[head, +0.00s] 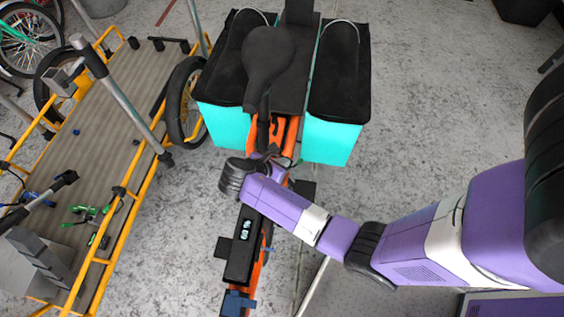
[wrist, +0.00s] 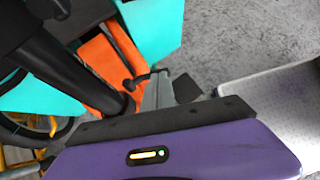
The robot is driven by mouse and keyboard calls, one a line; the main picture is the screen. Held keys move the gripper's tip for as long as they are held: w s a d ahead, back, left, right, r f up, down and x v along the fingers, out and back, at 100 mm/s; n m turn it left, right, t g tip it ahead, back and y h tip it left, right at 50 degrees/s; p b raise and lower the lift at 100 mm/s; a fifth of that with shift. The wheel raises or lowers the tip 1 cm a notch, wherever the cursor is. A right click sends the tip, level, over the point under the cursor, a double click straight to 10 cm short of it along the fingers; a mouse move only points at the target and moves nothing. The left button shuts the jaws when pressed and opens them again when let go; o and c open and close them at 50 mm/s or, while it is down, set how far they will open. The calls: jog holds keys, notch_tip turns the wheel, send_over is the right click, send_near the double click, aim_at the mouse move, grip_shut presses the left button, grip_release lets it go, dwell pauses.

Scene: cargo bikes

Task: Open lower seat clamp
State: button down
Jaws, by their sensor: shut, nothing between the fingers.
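The orange cargo bike frame (head: 284,130) runs down the middle of the head view, with a black saddle (head: 270,55) on a dark seat post (head: 264,104). In the wrist view the post (wrist: 60,72) slants down to the orange frame (wrist: 97,68). A small black clamp lever (wrist: 138,80) sticks out by the frame. My gripper (head: 270,157) is at the frame below the saddle. In the wrist view my gripper (wrist: 155,86) is shut and empty, with its grey fingers right at the lever; I cannot tell if they touch. My wrist partly hides the clamp in the head view.
Turquoise panniers (head: 333,140) flank the rear of the bike. A black display unit (head: 242,245) sits on the frame nearer me. A yellow-railed cargo platform (head: 110,100) with loose tools stands at left.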

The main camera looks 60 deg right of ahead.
jog(key=shift+s+r+p, duration=0.1)
jog(key=shift+p, duration=0.25)
jog(key=d+n+t+p, duration=0.1)
jog(key=t+p, duration=0.1)
jog(key=s+d+n+t+p, duration=0.1)
jog(key=n+t+p, duration=0.1)
jog(key=p, duration=0.1)
jog(key=d+n+t+y+p, duration=0.1)
jog(key=n+p, duration=0.1)
jog(key=p, duration=0.1)
jog(key=shift+s+f+t, duration=0.15)
jog(key=shift+f+t, duration=0.25)
jog(key=shift+d+f+p, duration=0.4)
jog(key=shift+d, duration=0.4)
jog(key=shift+w, duration=0.2)
jog(key=shift+w, duration=0.1)
